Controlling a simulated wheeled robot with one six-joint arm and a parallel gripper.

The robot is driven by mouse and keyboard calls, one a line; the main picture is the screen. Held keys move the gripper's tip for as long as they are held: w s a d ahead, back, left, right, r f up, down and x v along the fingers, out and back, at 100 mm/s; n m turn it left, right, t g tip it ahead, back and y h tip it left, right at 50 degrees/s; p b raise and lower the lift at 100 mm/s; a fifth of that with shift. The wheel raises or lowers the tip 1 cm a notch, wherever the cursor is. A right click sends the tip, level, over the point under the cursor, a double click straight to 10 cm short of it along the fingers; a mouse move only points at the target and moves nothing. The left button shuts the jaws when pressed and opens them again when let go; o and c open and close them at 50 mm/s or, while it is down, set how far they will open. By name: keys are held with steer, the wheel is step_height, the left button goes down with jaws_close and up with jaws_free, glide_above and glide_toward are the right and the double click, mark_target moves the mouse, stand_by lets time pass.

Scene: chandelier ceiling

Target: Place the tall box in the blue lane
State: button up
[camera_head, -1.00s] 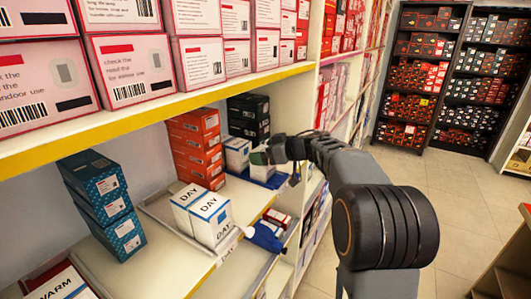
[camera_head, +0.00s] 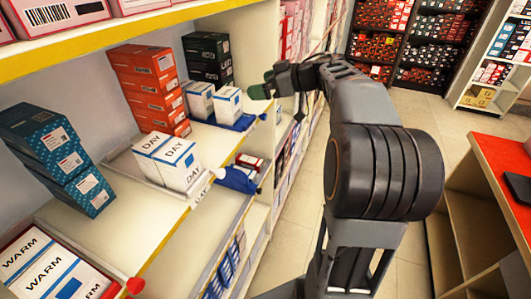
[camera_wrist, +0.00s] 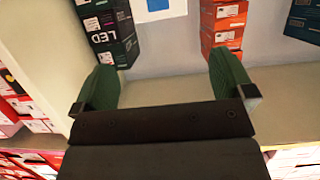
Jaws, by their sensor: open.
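Two white boxes with blue marks (camera_head: 228,102) stand upright side by side on the middle shelf, at the lane with the blue front (camera_head: 246,122). A white box with a blue patch (camera_wrist: 157,7) shows at the top edge of the wrist view, partly cut off. Which one the task calls the tall box is not clear. My gripper (camera_head: 262,91) is just right of these boxes, apart from them, near the shelf front. In the wrist view its green fingers (camera_wrist: 162,82) are spread wide with nothing between them.
Orange boxes (camera_head: 153,90) and dark green LED boxes (camera_head: 208,58) are stacked behind. White DAY boxes (camera_head: 168,160) stand in a neighbouring lane, with teal boxes (camera_head: 62,160) further left. A blue bracket (camera_head: 236,180) sits lower. The aisle floor (camera_head: 300,190) is clear.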

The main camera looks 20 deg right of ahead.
step_height(320, 180, up, 5)
steer(key=w+m+t+h, duration=0.1)
steer(key=m+t+h, duration=0.3)
steer(key=t+h, duration=0.25)
steer(key=s+a+f+m+g+h, duration=0.1)
steer(key=s+a+f+g, duration=0.1)
steer(key=s+f+g, duration=0.2)
steer(key=s+a+f+m+g+h, duration=0.1)
steer(key=s+a+f+m+g, duration=0.1)
steer(key=s+f, duration=0.9)
steer(key=s+a+f+m+g+h, duration=0.1)
steer(key=s+a+f+m+g, duration=0.1)
steer(key=s+f+g, duration=0.4)
steer(key=s+a+f, duration=0.1)
steer(key=s, duration=0.2)
steer(key=shift+a+f, duration=0.3)
steer(key=shift+a, duration=0.1)
